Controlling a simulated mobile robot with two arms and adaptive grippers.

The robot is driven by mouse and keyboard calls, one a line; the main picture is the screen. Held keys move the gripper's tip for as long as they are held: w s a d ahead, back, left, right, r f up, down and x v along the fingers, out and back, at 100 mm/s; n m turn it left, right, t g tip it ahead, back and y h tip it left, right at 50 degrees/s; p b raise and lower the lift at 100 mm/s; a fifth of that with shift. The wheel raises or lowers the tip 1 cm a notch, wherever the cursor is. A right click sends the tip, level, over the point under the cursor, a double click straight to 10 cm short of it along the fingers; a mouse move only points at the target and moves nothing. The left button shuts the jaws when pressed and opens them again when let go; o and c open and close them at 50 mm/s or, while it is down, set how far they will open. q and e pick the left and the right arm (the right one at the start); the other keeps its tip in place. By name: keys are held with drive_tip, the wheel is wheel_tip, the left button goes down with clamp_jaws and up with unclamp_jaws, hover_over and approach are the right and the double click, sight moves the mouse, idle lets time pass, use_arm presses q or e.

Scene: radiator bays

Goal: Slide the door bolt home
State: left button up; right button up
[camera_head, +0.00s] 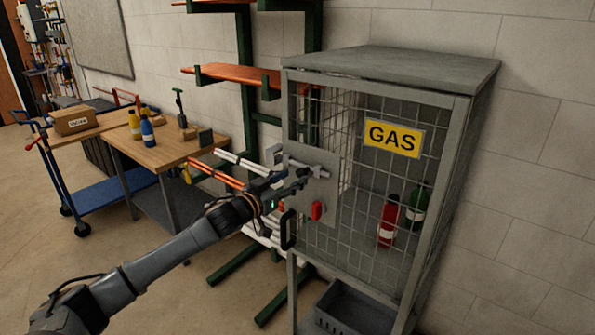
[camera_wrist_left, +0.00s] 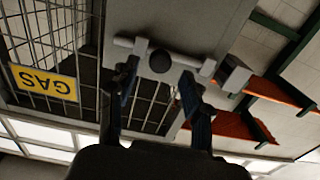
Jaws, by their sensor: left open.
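The gas cage door (camera_head: 345,215) is a grey mesh door with a yellow GAS sign (camera_head: 393,139). The door bolt (camera_head: 308,166) is a pale grey rod on a plate near the door's left edge. In the left wrist view the bolt (camera_wrist_left: 182,60) has a round dark knob (camera_wrist_left: 160,62) at its middle. A keeper block (camera_wrist_left: 234,74) sits on the frame beside the rod's right end, with a small gap seeming to show. My left gripper (camera_head: 296,184) is open, its fingers (camera_wrist_left: 160,84) spread on either side of the knob; contact cannot be told. My right gripper is out of view.
A black door handle (camera_head: 288,230) and a red knob (camera_head: 317,210) sit below the bolt. Red and green cylinders (camera_head: 389,221) stand inside the cage. A rack (camera_head: 245,75) with pipes is left of it. A workbench (camera_head: 165,148) with bottles stands further left.

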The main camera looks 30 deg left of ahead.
sight(300, 173)
use_arm(q)
drive_tip(key=shift+w+d+p, duration=0.15)
drive_tip(key=shift+w+p, duration=0.25)
drive_tip(key=shift+w, duration=1.2)
drive_tip(key=shift+c, duration=0.4)
clamp_jaws()
